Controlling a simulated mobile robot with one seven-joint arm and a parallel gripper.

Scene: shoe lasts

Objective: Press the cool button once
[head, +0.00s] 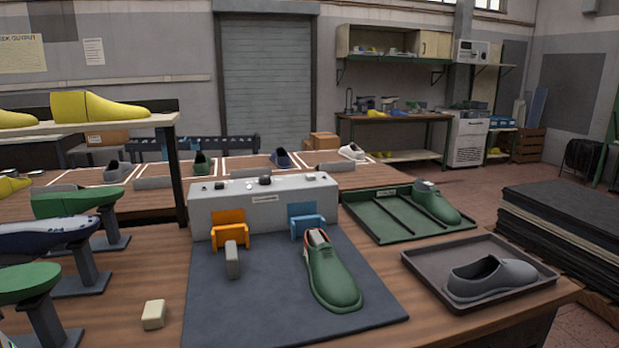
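A light grey control box (264,206) stands at the back of a dark mat (290,262) on the near wooden table. Several small knobs or buttons sit along its top, among them a larger dark one (265,180) near the middle. A small label on its front is too small to read, so I cannot tell which control is the cool button. An orange bracket (229,228) is at the box's front left and a blue bracket (307,224) at its front right. My gripper is not in view.
A green tray (377,231) and a dark tray (409,274) with a grey shoe (490,277) lie right. Lasts on stands crowd the left. The mat's front left is clear.

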